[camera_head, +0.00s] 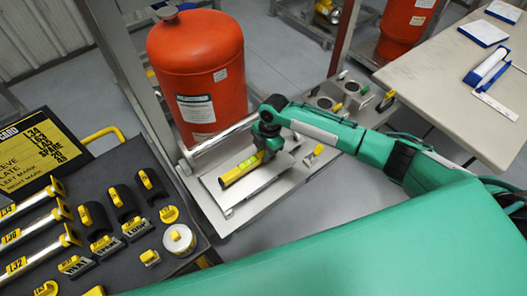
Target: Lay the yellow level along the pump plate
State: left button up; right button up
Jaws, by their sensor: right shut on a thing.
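The yellow level (238,171) has a green vial near its middle. It is over the flat metal pump plate (234,201), which lies on the skid in front of the red tank. My right gripper (262,152) comes in from the right and is shut on the level near its upper right end. The level runs slantwise from lower left to upper right, roughly along the plate's length. I cannot tell whether it touches the plate or hangs slightly above it. The gripper hides the level's far end. My left gripper is not in view.
The red tank (197,72) stands close behind the plate, with a metal pipe (222,135) at its foot. A dark cart (108,226) with yellow-labelled parts stands at the left. A beige table (455,75) with papers is at the right. Grey floor shows between.

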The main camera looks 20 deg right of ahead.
jog(key=shift+f, duration=0.25)
dwell(0.5)
jog(key=o, duration=1)
jog(key=shift+c, duration=0.5)
notch_tip(320, 180, up, 8)
jog(key=p, duration=0.6)
jog(key=shift+p, duration=0.4)
